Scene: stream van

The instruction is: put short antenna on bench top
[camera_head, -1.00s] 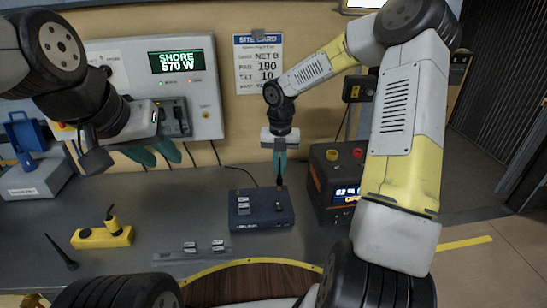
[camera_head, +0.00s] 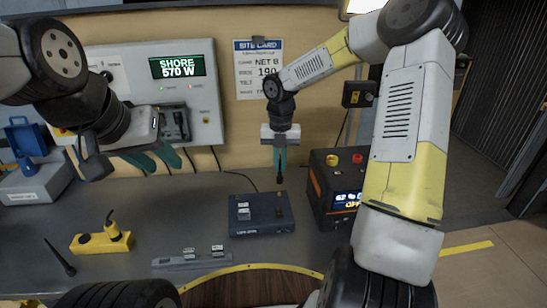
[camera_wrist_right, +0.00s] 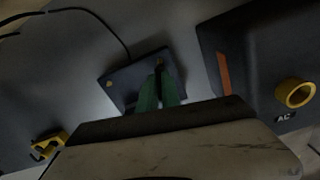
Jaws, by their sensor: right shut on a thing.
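My right gripper (camera_head: 280,168) is shut on a small dark piece, the short antenna (camera_head: 280,180), which points down below the teal fingertips. It hangs above the back of a dark blue box (camera_head: 262,229), apart from it as far as I can see. In the right wrist view the green fingers (camera_wrist_right: 158,88) are together over the blue box (camera_wrist_right: 125,84), and the antenna's dark tip (camera_wrist_right: 159,64) shows only partly. The grey bench top (camera_head: 180,208) lies below. My left gripper (camera_head: 158,160) is open and empty in front of the wall panel.
A longer black antenna (camera_head: 59,257) lies at the bench's left, beside a yellow device (camera_head: 100,243). A grey strip with small modules (camera_head: 192,259) lies in front. A black and orange power unit (camera_head: 322,205) stands right of the blue box. Bare bench lies between the yellow device and blue box.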

